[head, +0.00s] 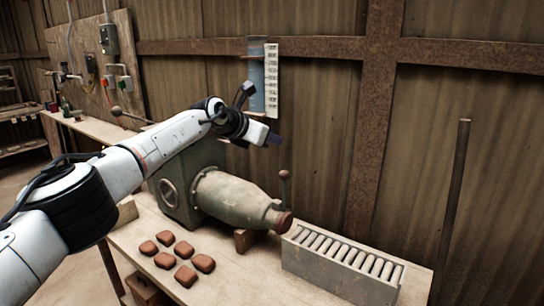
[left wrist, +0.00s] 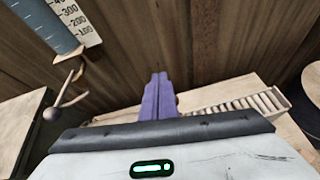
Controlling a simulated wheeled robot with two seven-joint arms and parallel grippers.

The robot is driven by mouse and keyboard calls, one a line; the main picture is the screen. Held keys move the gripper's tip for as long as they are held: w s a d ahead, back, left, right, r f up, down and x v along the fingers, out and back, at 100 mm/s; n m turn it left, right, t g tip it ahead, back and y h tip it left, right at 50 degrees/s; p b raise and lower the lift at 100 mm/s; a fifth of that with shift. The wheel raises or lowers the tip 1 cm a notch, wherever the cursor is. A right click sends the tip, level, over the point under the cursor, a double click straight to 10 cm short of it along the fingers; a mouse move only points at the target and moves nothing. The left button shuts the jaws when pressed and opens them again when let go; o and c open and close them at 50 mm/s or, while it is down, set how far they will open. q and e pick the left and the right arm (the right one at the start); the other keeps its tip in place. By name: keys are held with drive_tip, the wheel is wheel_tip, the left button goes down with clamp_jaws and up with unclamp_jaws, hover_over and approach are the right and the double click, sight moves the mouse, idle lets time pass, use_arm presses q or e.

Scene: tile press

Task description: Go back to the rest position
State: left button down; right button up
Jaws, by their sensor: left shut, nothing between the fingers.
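My left arm reaches in from the left of the head view, and my left gripper (head: 272,138) is raised above the green press machine (head: 225,195). In the left wrist view its purple fingers (left wrist: 157,97) are together with nothing between them. The press has a tapered barrel with a reddish-brown end, and a lever with a ball knob (head: 284,175) stands beside it. My right gripper does not show in either view.
Several brown tiles (head: 184,276) lie on the wooden table (head: 130,238). A grey slotted roller rack (head: 335,274) stands at its right. A blue measuring tube with a scale (head: 271,78) hangs on the wall. A metal rod (head: 456,190) stands right. Air around the gripper is clear.

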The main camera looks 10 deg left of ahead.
use_arm(q)
drive_tip(key=s+d+f+n+t+h, duration=0.25)
drive_tip(key=s+d+f+n, duration=0.3)
drive_tip(key=d, duration=0.35)
drive_tip(key=s+d+f+n+t+h, duration=0.1)
drive_tip(key=s+d+f+n+h, duration=0.4)
drive_tip(key=d, duration=0.5)
drive_tip(key=s+a+f+n+g+y, duration=0.2)
drive_tip(key=s+a+f+n+y, duration=1.1)
drive_tip(key=s+a+f+n, duration=0.75)
drive_tip(key=s+a+f+n+g, duration=0.2)
drive_tip(key=s+a+n+g, duration=0.1)
drive_tip(key=s, duration=0.6)
drive_tip(key=s+a+f+n+g, duration=0.2)
drive_tip(key=s+n+g, duration=0.15)
drive_tip(key=s, duration=0.55)
drive_tip(key=s+a+f+n+g, duration=0.1)
drive_tip(key=s+a+n+g, duration=0.2)
drive_tip(key=s, duration=0.6)
drive_tip(key=w+d+f+t+h, duration=0.1)
drive_tip(key=w+d+f+t, duration=0.1)
drive_tip(key=f, duration=0.4)
drive_tip(key=w+d+f+t+h, duration=0.1)
drive_tip(key=w+d+f+t, duration=0.1)
drive_tip(key=f, duration=0.4)
drive_tip(key=shift+d+f+t, duration=0.15)
drive_tip(key=shift+d+t, duration=0.4)
drive_tip(key=shift+t, duration=0.25)
drive_tip(key=shift+n, duration=0.25)
